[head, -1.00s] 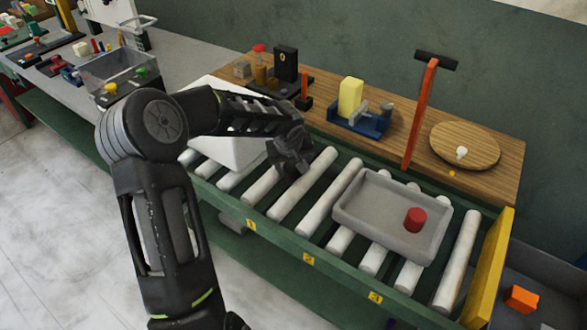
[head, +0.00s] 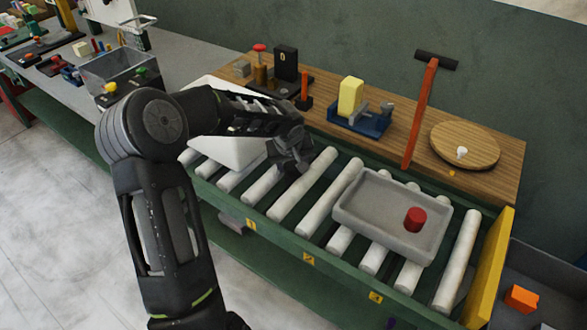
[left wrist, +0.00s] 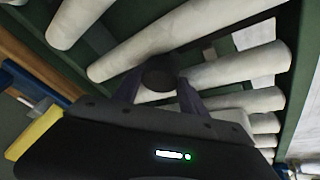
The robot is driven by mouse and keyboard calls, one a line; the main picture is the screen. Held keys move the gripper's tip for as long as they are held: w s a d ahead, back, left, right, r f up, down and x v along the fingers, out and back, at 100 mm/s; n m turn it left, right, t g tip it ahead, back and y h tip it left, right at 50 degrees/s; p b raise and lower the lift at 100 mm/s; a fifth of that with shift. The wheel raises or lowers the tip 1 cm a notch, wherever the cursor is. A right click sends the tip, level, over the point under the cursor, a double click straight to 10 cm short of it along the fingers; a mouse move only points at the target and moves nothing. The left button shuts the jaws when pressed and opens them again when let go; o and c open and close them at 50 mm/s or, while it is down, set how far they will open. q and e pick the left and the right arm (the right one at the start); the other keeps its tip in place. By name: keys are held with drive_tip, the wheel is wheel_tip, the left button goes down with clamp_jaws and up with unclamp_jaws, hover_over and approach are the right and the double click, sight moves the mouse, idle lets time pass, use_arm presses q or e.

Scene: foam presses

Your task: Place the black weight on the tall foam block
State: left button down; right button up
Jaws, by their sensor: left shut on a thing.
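My left gripper (head: 290,154) is above the left part of the roller conveyor. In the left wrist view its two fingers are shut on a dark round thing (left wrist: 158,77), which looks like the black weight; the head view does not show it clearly. A tall yellow block (head: 350,97), which looks like the foam block, stands upright in a blue clamp-like holder (head: 360,124) on the wooden board, right of and behind the gripper. A yellow block also shows in the left wrist view (left wrist: 36,131). My right gripper is not in view.
A grey tray (head: 357,214) with a red cylinder (head: 415,219) sits on the rollers. A red hammer-like tool (head: 422,112) stands upright beside a round wooden disc (head: 466,145). A black block (head: 286,64) and a red-topped item (head: 260,66) are behind the gripper. A yellow plate (head: 489,268) closes the conveyor's right end.

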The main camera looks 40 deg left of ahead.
sight(293, 167)
use_arm(q)
drive_tip(key=shift+w+r, duration=0.1)
drive_tip(key=shift+r, duration=0.05)
idle(0.3)
drive_tip(key=shift+r, duration=0.55)
wheel_tip(293, 167, up, 9)
drive_tip(key=b, duration=0.1)
drive_tip(key=shift+f, duration=0.2)
